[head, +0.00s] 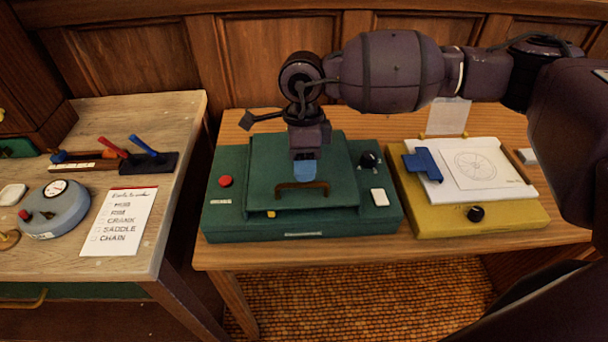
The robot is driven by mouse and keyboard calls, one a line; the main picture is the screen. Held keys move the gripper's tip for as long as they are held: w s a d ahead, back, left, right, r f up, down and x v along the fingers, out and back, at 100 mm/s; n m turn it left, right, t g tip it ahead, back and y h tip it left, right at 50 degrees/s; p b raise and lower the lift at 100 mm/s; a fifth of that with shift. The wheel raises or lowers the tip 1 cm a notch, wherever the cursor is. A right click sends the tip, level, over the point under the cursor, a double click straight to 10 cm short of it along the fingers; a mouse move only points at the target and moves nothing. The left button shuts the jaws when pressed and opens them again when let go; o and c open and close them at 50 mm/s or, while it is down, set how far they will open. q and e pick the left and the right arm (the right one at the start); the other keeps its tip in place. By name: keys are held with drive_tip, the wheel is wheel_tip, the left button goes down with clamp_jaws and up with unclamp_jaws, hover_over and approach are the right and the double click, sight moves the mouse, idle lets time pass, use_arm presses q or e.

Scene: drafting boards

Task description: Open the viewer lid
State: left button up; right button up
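The viewer is a dark green box (225,215) on the wooden desk. Its green lid (262,165) lies flat and looks closed. A brown bar handle (292,191) sits near the lid's front edge. My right gripper (304,172) points down over the lid, its blue fingertips just behind the handle in the picture. I cannot tell whether they touch the handle or hover above it, nor whether the fingers are apart. The gripper and wrist hide part of the lid. My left gripper is not in view.
A red button (225,181), a black knob (368,160) and a white switch (379,197) flank the lid. A yellow board (430,220) with a drawing stands close on the right. A separate left table (178,130) holds a gauge (55,210), levers and a list.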

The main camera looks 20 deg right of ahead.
drive_tip(key=shift+s+a+f, duration=0.1)
drive_tip(key=shift+s+f, duration=0.05)
drive_tip(key=shift+f, duration=0.65)
drive_tip(key=shift+s+f, duration=0.15)
drive_tip(key=shift+f, duration=0.65)
drive_tip(key=shift+c, duration=0.5)
clamp_jaws()
